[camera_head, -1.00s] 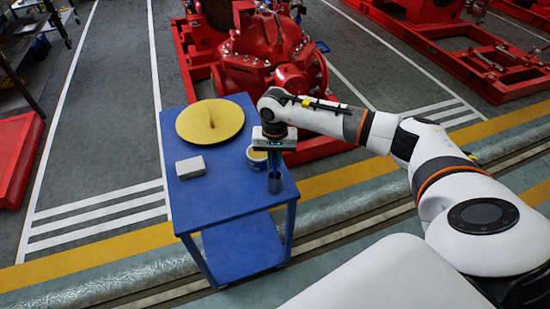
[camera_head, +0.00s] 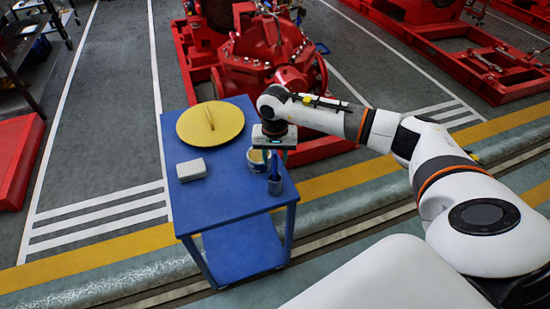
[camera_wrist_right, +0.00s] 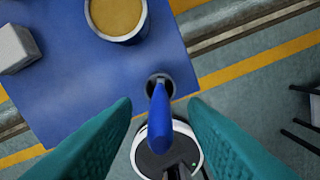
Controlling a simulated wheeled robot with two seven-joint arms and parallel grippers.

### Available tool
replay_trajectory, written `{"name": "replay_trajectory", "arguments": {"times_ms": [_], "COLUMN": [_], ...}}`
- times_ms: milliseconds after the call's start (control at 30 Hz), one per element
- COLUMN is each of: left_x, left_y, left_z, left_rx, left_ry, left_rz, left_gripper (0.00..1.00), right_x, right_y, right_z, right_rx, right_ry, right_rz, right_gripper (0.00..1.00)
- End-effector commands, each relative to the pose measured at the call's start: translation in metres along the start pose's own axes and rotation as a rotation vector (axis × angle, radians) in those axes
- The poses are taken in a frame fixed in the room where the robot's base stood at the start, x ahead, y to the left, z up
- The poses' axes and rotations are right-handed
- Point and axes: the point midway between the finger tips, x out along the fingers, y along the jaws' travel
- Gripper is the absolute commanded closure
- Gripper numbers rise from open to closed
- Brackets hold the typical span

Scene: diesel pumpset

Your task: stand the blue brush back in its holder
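The blue brush (camera_head: 274,166) stands upright in its holder (camera_head: 275,187), a small dark cup near the front right corner of the blue cart. In the right wrist view the brush handle (camera_wrist_right: 160,118) points up towards the camera, with the dark holder (camera_wrist_right: 152,83) around its lower end. My right gripper (camera_head: 277,152) is above the brush. Its teal fingers (camera_wrist_right: 160,104) are spread apart on either side of the handle, with gaps to it, so it is open and empty. The brush's lower end is hidden inside the holder. My left gripper is not in view.
The blue cart (camera_head: 222,212) also bears a yellow disc (camera_head: 190,126), a grey-white block (camera_head: 191,169) and a tin with yellow contents (camera_head: 257,162), close behind the holder. Red pump machinery (camera_head: 262,50) stands behind the cart. The cart's front left top is clear.

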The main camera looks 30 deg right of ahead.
Motion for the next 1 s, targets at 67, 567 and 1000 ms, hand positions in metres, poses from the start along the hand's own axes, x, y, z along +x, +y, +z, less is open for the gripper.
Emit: {"name": "replay_trajectory", "arguments": {"times_ms": [67, 567, 1000], "left_x": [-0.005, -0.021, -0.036], "left_y": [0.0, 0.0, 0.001], "left_z": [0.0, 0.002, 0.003], "left_rx": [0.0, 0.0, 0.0], "left_ry": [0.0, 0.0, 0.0], "left_rz": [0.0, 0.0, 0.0], "left_gripper": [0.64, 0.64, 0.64], "right_x": [-0.007, -0.037, -0.063], "right_y": [0.0, 0.0, -0.001], "right_z": [0.0, 0.001, 0.001], "right_rx": [0.0, -0.001, 0.0], "right_ry": [0.0, -0.001, 0.0], "right_rz": [0.0, -0.001, -0.001], "right_gripper": [0.6, 0.6, 0.6]}}
